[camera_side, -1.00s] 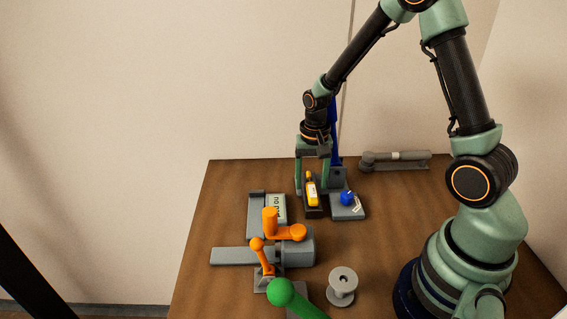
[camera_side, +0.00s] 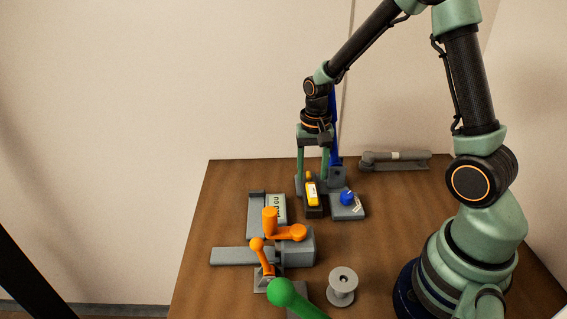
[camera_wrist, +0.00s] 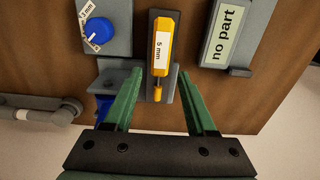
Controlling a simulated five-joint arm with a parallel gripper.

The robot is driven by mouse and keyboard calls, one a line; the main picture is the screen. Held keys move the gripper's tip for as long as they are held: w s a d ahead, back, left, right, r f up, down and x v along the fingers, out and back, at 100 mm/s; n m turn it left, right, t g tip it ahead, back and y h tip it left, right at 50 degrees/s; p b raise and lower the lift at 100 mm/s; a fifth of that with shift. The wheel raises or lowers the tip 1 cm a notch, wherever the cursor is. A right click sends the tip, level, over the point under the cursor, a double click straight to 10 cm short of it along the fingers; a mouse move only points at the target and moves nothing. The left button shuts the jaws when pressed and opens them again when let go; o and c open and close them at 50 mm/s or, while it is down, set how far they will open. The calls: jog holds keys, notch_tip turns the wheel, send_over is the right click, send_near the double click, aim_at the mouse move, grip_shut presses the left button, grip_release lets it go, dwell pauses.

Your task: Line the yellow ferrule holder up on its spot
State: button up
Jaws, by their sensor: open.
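The yellow ferrule holder (camera_side: 312,193) lies in a narrow dark tray (camera_side: 314,213) towards the back of the table. In the wrist view the holder (camera_wrist: 164,30) lies lengthwise with its "5 mm" label facing up and its small yellow knob end (camera_wrist: 158,87) towards my gripper. It looks nearly in line with the tray, perhaps slightly turned. My gripper (camera_side: 312,175) is above the holder's knob end. In the wrist view the fingers of my gripper (camera_wrist: 160,78) are spread wide, one on each side of the holder, with gaps on both sides.
A grey block with a blue knob (camera_side: 347,198) stands close right of the tray. A "no part" plate (camera_side: 275,207) and an orange lever clamp (camera_side: 285,232) are left and in front. A spool (camera_side: 342,287) and a grey rod on a stand (camera_side: 395,160) stand farther off.

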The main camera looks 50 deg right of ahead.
jog(key=shift+r, duration=2.05)
jog(key=shift+a+r, duration=0.1)
jog(key=shift+r, duration=0.2)
jog(key=s+a+r+n+t, duration=0.2)
jog(key=s+a+r+n, duration=0.1)
jog(key=r, duration=0.4)
jog(key=s+a+r+n+t, duration=0.3)
jog(key=s+a+r+n, duration=0.1)
jog(key=s+r+n, duration=0.2)
jog(key=shift+a+r+t, duration=0.3)
jog(key=shift+r, duration=0.05)
